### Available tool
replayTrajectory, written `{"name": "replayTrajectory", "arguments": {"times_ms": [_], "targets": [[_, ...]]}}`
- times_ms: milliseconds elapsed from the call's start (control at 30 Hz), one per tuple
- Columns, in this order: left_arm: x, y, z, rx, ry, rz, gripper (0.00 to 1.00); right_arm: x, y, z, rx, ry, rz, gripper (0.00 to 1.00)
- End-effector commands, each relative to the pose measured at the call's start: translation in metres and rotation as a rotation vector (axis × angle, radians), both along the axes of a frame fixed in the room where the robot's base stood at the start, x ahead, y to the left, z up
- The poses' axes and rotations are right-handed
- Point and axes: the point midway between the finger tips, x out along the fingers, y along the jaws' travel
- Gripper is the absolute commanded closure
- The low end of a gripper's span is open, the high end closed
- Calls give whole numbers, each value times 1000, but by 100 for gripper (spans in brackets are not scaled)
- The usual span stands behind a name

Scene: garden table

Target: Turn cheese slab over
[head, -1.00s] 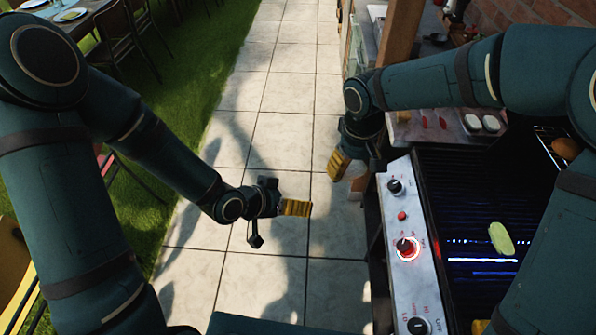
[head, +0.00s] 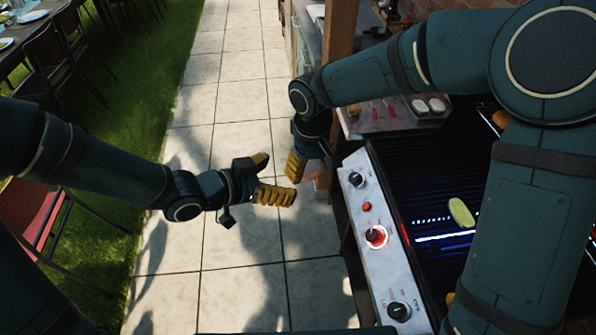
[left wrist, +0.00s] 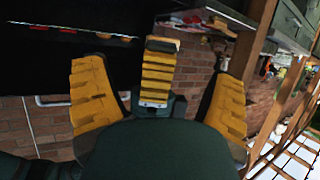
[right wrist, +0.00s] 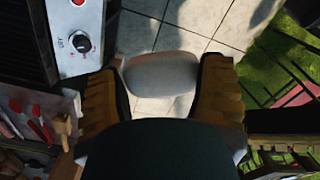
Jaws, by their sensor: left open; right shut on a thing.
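A pale yellow-green slab (head: 461,212) lies flat on the dark grill grate; I cannot tell whether it is the cheese slab. My right gripper (head: 293,166) is left of the grill's far end, over the paving. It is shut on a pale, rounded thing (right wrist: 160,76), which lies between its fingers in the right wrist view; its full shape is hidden. My left gripper (head: 280,182) is open and empty over the paving, just left of the right gripper.
The grill's control panel (head: 380,240) has several knobs, one glowing red. Red pieces (head: 376,113) lie on the counter. A wooden post (head: 338,45) stands behind my right arm. A chair (head: 30,215) and laid table are at left. The paving (head: 235,300) between is clear.

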Motion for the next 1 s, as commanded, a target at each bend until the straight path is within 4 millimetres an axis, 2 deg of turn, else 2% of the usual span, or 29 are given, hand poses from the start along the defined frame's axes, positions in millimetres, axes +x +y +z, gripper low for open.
{"name": "replayTrajectory", "arguments": {"times_ms": [200,400,867,1000], "targets": [[18,-32,-15,-1,2,-4,15,0,0,0,0,0,0,70],[29,-50,-24,0,1,-2,15,0,0,0,0,0,0,70],[34,-57,-27,0,0,1,16,0,0,0,0,0,0,70],[34,-57,-27,0,0,1,65,0,0,0,0,0,0,70]]}}
